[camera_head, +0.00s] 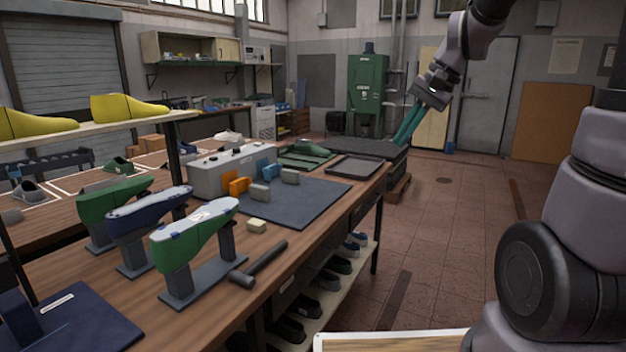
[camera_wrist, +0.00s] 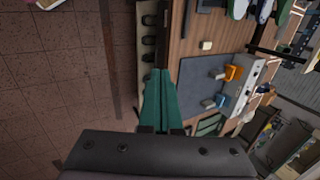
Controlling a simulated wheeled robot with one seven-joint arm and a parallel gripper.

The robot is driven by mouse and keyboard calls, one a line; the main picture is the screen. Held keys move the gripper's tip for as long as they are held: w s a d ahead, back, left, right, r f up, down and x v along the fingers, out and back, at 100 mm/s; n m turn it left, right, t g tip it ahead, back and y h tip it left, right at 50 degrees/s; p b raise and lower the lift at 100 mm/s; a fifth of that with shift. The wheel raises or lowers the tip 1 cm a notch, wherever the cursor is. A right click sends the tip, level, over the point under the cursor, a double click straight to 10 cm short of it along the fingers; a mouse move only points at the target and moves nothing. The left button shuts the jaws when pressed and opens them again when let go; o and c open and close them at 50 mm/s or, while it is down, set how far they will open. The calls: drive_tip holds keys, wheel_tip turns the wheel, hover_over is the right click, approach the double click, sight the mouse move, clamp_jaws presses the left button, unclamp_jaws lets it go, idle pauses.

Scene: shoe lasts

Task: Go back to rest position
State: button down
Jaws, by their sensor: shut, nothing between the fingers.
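My gripper (camera_head: 407,124) has teal fingers and hangs in the air at the upper right in the head view, above the floor beyond the bench's right edge. The fingers are together with nothing between them. In the wrist view the teal fingers (camera_wrist: 158,100) lie side by side in the lower middle, with the bench (camera_wrist: 185,45) and floor behind them. They look clear of everything around them. My arm reaches up and out of the picture at the top right.
On the wooden bench (camera_head: 262,270) stand green and blue shoe lasts (camera_head: 195,235) on stands, a hammer (camera_head: 258,265), a dark mat (camera_head: 300,205), a grey box (camera_head: 221,172) and a dark tray (camera_head: 354,166). Shoes fill the shelf below. The tiled floor (camera_head: 445,235) to the right is open.

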drive_tip(key=s+d+r+n+t+h, duration=0.1)
drive_tip(key=s+d+r+t, duration=0.1)
drive_tip(key=s, duration=0.5)
drive_tip(key=s+d+r+n+t+h, duration=0.1)
drive_tip(key=s+d+r+t+h, duration=0.1)
drive_tip(key=s, duration=0.5)
drive_tip(key=shift+d+r+t, duration=0.4)
drive_tip(key=shift+d+r, duration=0.05)
drive_tip(key=shift+r, duration=0.55)
